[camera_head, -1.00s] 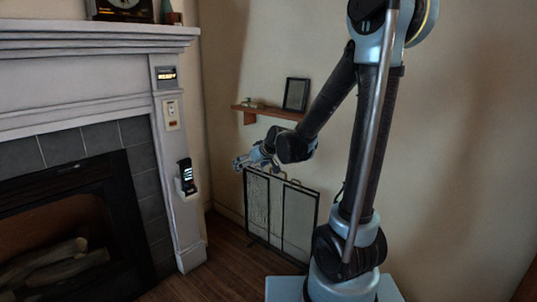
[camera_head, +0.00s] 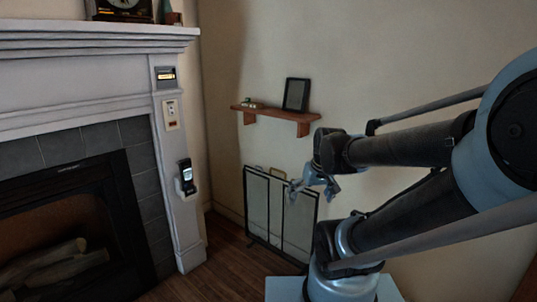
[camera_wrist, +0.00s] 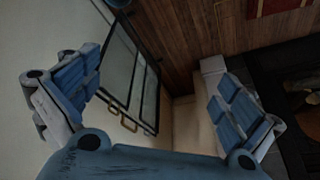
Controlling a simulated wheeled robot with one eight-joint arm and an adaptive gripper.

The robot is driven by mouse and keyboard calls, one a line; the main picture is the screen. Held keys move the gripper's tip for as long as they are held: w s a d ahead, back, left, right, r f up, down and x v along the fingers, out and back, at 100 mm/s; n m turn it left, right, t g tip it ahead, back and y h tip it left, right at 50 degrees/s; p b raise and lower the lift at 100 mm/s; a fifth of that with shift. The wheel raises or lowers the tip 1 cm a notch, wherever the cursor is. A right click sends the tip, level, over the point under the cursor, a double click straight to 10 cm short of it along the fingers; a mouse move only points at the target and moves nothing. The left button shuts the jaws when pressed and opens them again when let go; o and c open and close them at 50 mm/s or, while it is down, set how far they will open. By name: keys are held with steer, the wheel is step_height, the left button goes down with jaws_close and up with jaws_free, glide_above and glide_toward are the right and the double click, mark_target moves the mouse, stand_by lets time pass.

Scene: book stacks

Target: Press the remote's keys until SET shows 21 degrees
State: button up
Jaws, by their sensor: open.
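The remote (camera_head: 186,177) is a small dark handset with a lit screen, upright in a pale holder on the fireplace's right pillar in the head view. Its keys and digits are too small to read. Above it are a pale switch plate (camera_head: 171,115) and a small display panel (camera_head: 166,77) with an orange glow, also unreadable. My gripper (camera_head: 316,187) is open and empty, in front of the fire screen and well to the right of the remote. In the wrist view its fingers (camera_wrist: 158,105) are spread wide with nothing between them. I cannot make out the remote there.
A folding fire screen (camera_head: 281,205) stands on the wooden floor by the wall. A wooden shelf (camera_head: 276,114) with a picture frame (camera_head: 296,94) is above it. The mantel (camera_head: 90,40) holds a clock (camera_head: 124,8). Open floor lies before the hearth.

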steer(key=s+d+f+m+g+h, duration=0.1)
steer(key=s+d+f+m, duration=0.1)
steer(key=s+d, duration=0.3)
steer(key=s+f, duration=0.1)
steer(key=s, duration=0.3)
steer(key=shift+g, duration=0.4)
steer(key=shift+w, duration=0.1)
steer(key=c, duration=1.3)
steer(key=shift+w+f, duration=0.2)
steer(key=shift+w, duration=0.3)
steer(key=c, duration=0.9)
steer(key=shift+s, duration=0.1)
jaws_close()
